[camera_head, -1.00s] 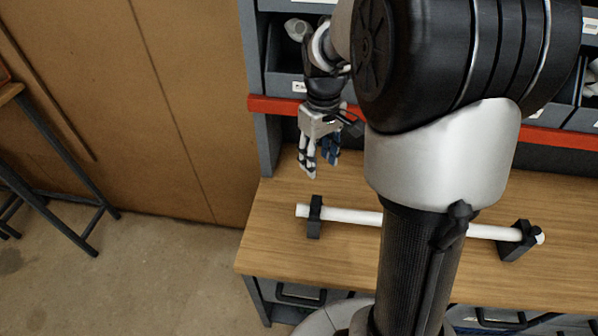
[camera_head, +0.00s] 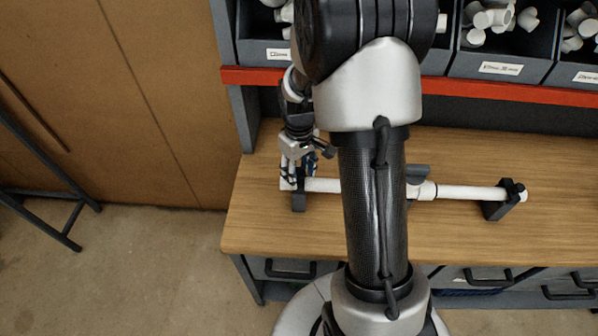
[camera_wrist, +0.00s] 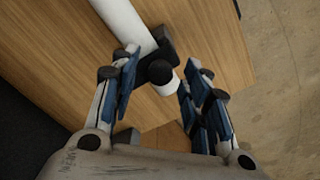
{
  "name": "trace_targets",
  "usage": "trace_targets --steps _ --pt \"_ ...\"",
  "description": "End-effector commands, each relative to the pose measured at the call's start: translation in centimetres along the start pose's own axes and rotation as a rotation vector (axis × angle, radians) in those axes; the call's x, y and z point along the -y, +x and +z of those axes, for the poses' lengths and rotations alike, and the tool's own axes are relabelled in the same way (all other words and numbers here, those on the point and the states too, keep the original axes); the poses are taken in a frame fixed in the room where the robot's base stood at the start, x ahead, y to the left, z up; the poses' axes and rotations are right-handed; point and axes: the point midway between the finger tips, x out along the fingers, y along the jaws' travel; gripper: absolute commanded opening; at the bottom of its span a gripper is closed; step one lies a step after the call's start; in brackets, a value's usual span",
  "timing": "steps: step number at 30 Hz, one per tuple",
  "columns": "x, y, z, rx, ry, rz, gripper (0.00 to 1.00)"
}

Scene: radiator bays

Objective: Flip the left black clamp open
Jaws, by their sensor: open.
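The left black clamp (camera_head: 299,202) stands on the wooden bench near its left end, around the left part of a white pipe (camera_head: 325,185). My gripper (camera_head: 298,184) is right at this clamp and hides its upper part in the head view. In the wrist view, the clamp (camera_wrist: 157,70) with its dark rounded knob lies between my open gripper's (camera_wrist: 160,76) blue-padded fingers. The left finger looks close to the clamp; I cannot tell whether it touches. The white pipe (camera_wrist: 122,17) runs to the upper left there, its end showing past the clamp.
A second black clamp (camera_head: 497,209) holds the pipe's right end. A fitting with a dark handle (camera_head: 418,175) sits mid-pipe. The bench top (camera_head: 262,215) is clear around the left clamp. A red shelf edge (camera_head: 490,92) and bins of white fittings are behind.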

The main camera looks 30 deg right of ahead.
Motion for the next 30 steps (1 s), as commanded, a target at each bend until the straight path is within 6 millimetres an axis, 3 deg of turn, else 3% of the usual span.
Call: trace_targets --steps 8,27,30 --pt "0.01 0.10 0.01 0.000 0.000 0.000 0.42" --pt "0.01 0.08 0.01 0.001 0.000 0.000 0.00" --pt "0.01 0.08 0.01 0.001 0.000 0.000 0.00"
